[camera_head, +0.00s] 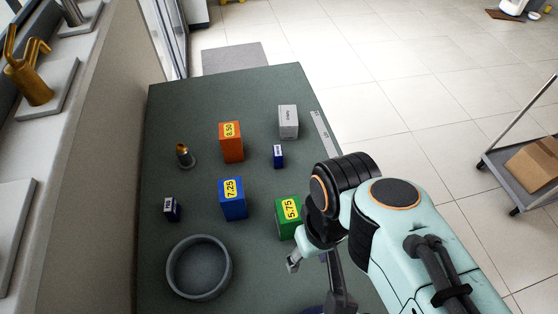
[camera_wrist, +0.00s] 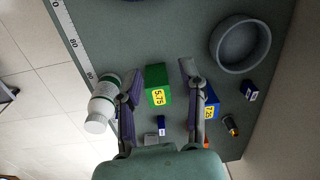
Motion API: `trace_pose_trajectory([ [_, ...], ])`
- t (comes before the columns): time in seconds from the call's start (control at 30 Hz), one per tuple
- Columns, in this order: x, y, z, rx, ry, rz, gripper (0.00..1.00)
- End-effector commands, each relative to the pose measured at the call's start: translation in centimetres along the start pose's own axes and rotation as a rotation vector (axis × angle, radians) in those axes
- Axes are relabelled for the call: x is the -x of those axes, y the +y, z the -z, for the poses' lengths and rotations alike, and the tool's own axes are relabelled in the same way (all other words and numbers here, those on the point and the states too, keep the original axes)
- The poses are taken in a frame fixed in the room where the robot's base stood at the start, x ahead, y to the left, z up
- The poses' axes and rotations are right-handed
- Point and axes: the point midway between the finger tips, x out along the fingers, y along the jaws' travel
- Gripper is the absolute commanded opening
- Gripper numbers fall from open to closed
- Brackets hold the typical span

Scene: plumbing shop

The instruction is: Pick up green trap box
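The green trap box (camera_head: 287,218), with a yellow 5.75 label, stands on the grey-green table in the head view, partly hidden by my arm. In the wrist view the green box (camera_wrist: 156,78) shows between the two spread fingers of my gripper (camera_wrist: 159,76), nearer the left finger. My gripper (camera_head: 311,260) is open and empty. In the head view it is at the near side of the box, partly hidden by my own arm. Contact between the fingers and the box cannot be made out.
A blue box (camera_head: 233,199) stands left of the green one, close to the right finger in the wrist view. An orange box (camera_head: 232,144), grey box (camera_head: 288,122) and grey ring dish (camera_head: 199,267) share the table. A white bottle (camera_wrist: 103,105) is by the left finger.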

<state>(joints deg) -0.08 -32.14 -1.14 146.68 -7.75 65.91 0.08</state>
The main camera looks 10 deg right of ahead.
Motion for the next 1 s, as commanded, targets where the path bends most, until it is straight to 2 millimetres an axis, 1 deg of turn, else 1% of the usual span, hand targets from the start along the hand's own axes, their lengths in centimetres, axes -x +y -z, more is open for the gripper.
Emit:
trace_pose_trajectory([
  [0.27, 0.0, 0.0, 0.0, 0.0, 0.0, 0.0, 0.4],
  [0.3, 0.0, 0.0, 0.0, 0.0, 0.0, 0.0, 0.46],
  [0.37, 0.0, 0.0, 0.0, 0.0, 0.0, 0.0, 0.65],
  [0.4, 0.0, 0.0, 0.0, 0.0, 0.0, 0.0, 0.78],
  [0.43, 0.0, 0.0, 0.0, 0.0, 0.0, 0.0, 0.87],
  [0.47, 0.0, 0.0, 0.0, 0.0, 0.0, 0.0, 0.91],
  [0.77, 0.0, 0.0, 0.0, 0.0, 0.002, 0.0, 0.91],
  [0.83, 0.0, 0.0, 0.5, 0.0, 0.024, 0.0, 0.91],
  [0.87, 0.0, 0.0, 0.8, -0.001, 0.042, -0.001, 0.91],
  [0.93, 0.2, 0.1, 2.2, -0.007, 0.112, -0.005, 0.91],
  [0.97, 0.5, 0.2, 3.1, -0.012, 0.152, -0.008, 0.91],
  [1.0, 0.7, 0.4, 4.3, -0.019, 0.207, -0.012, 0.91],
])
